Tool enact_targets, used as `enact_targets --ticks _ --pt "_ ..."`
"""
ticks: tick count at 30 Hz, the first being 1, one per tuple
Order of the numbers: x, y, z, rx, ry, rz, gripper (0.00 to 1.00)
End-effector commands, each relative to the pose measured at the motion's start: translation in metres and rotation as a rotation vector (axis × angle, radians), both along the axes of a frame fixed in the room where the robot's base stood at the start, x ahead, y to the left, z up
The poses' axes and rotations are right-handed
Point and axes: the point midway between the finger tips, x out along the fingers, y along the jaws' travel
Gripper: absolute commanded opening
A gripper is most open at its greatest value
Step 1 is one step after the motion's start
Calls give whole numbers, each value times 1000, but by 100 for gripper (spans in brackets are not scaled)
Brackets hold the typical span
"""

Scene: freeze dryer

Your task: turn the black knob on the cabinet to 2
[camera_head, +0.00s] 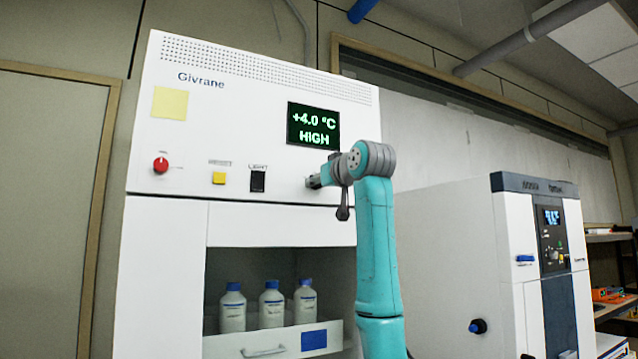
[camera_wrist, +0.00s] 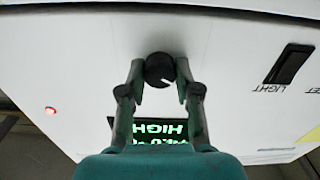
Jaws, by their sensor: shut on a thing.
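The white cabinet (camera_head: 230,130) labelled Givrane has a display (camera_head: 313,124) reading +4.0 °C and HIGH. In the wrist view, which is upside down, the black knob (camera_wrist: 159,68) sits between the two fingertips of my gripper (camera_wrist: 160,80), one on each side. The gripper is shut on the knob. A pale pointer mark shows on the knob's face, but no numbers around it can be read. In the head view my gripper (camera_head: 317,182) reaches the panel below the display, and the gripper and arm hide the knob.
Left of the knob in the head view are a black LIGHT switch (camera_head: 258,181), a yellow RESET button (camera_head: 219,178) and a red knob (camera_head: 161,165). Below is an open bay with white bottles (camera_head: 271,305). Another machine (camera_head: 460,260) stands to the right.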

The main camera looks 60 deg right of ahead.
Motion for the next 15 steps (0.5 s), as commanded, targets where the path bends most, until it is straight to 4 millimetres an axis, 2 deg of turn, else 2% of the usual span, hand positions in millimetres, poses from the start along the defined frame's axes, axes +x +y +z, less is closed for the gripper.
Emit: enact_targets --ticks 8,9,11,15 --pt "0 0 0 0 0 0 0" --pt "0 0 0 0 0 0 42" --pt "0 0 0 0 0 0 57" --pt "0 0 0 0 0 0 58"
